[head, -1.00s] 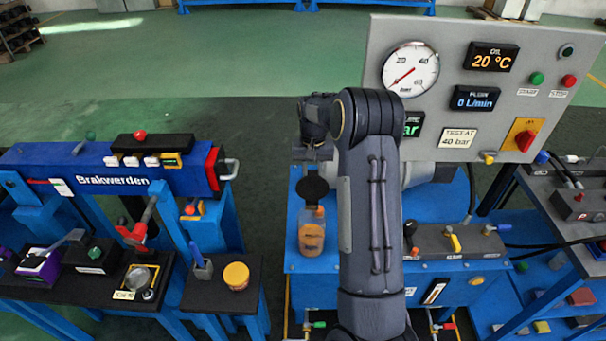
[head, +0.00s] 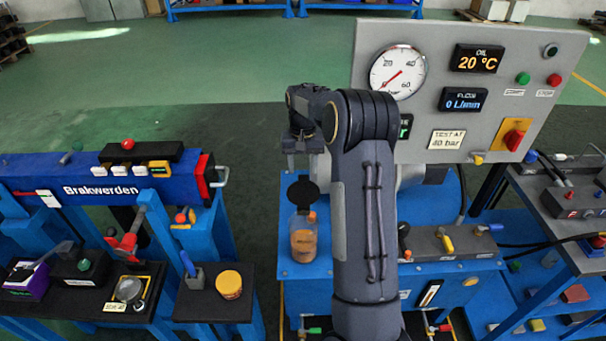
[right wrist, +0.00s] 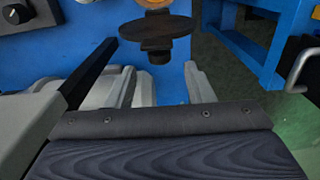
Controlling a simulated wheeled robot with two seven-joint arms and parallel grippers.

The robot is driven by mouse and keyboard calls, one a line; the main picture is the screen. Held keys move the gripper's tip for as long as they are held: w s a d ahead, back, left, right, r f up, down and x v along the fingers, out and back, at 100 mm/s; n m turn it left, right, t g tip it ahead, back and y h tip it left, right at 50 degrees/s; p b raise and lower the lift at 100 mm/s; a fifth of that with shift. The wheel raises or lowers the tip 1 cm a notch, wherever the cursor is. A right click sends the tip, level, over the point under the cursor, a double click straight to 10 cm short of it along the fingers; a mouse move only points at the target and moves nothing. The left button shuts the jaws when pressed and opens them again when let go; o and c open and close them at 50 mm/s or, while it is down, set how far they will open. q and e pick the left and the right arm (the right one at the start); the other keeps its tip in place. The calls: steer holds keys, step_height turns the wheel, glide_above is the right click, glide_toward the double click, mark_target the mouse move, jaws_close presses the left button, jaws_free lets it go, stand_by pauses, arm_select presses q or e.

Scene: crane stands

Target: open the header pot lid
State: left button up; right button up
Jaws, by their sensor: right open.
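The header pot (head: 304,241) is a clear pot with amber-brown fluid, standing on the blue bench left of my right arm. Its dark round lid (head: 303,194) shows as a nearly full disc above the pot and looks tilted up; its exact angle is unclear. In the right wrist view the lid (right wrist: 155,33) is a dark disc beyond the fingertips, with a small block on it. My right gripper (head: 303,160) is open and empty, just behind the lid in the head view. Its fingers (right wrist: 145,76) show spread apart in the wrist view. My left gripper is out of view.
A grey gauge panel (head: 450,135) stands behind and right of my arm. A grey valve block (head: 435,243) is on the bench to the right. At left are the Brakwerden stand (head: 95,190) and a dark shelf with a yellow jar (head: 229,284).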

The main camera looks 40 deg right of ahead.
steer(key=shift+r, duration=1.95)
